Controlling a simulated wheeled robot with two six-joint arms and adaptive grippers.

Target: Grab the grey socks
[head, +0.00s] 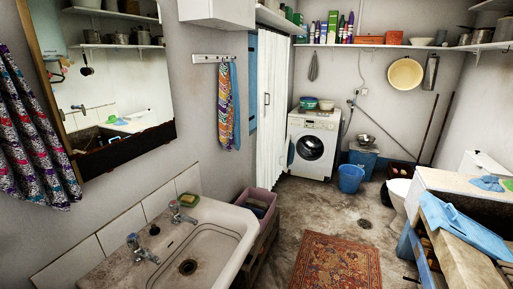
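A narrow grey cloth item (313,67) hangs on the back wall below the long shelf. It is small and far off, and I cannot tell whether it is the grey socks. I make out no other grey socks in the head view. Neither of my grippers is in view.
A stained sink (205,244) with two taps fills the near left. A washing machine (311,150) and a blue bucket (350,178) stand at the back. A patterned rug (335,265) lies on the floor. A stone trough with blue cloth (465,225) is at right. Floor between is open.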

